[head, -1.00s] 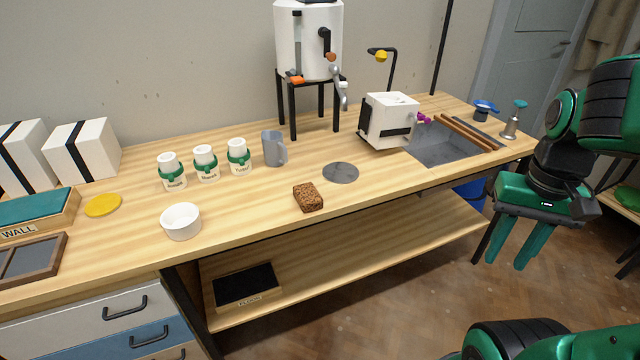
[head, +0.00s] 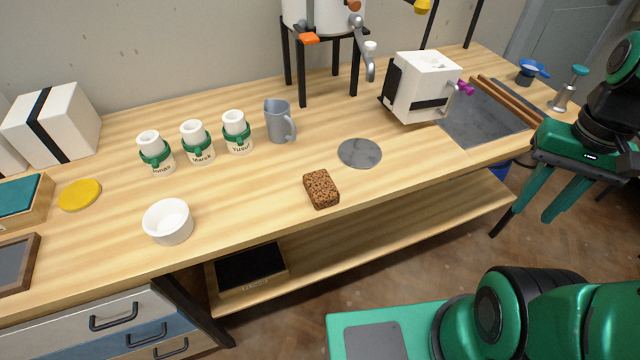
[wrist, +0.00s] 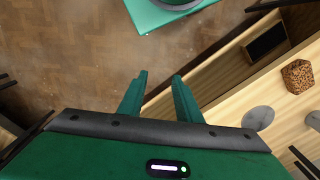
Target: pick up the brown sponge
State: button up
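The brown sponge (head: 321,189) is a speckled block lying on the wooden table near its front edge, in the middle of the head view. It also shows at the right of the wrist view (wrist: 297,76). My gripper (head: 546,205) is in front of the table's right part, well to the right of the sponge and apart from it. In the wrist view its two green fingers (wrist: 158,88) stand apart with nothing between them.
A grey disc (head: 360,153) lies right behind the sponge. A white bowl (head: 168,222) stands to its left, and a grey mug (head: 279,121) behind. Bare wood surrounds the sponge.

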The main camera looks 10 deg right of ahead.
jog(key=o, duration=0.5)
jog(key=shift+s+r, duration=0.2)
jog(key=shift+s, duration=0.05)
jog(key=o, duration=0.5)
jog(key=shift+w+a+r+n, duration=0.15)
jog(key=shift+a+r+n, duration=0.1)
jog(key=shift+n, duration=0.25)
jog(key=shift+c, duration=0.2)
jog(key=o, duration=0.6)
jog(key=w+a+n, duration=0.2)
jog(key=w, duration=0.1)
jog(key=w+a+n, duration=0.1)
jog(key=w+n, duration=0.2)
jog(key=w+a+n+h, duration=0.1)
jog(key=w+a+n, duration=0.1)
jog(key=w+n, duration=0.1)
jog(key=shift+w+a+r, duration=0.3)
jog(key=shift+w, duration=0.15)
jog(key=shift+c, duration=0.2)
jog(key=n, duration=1.9)
send_over(321, 183)
jog(key=shift+y, duration=0.4)
notch_tip(321, 183, down, 8)
jog(key=shift+s+d+f, duration=0.1)
jog(key=shift+s+f, duration=0.05)
jog(key=shift+f, duration=3.25)
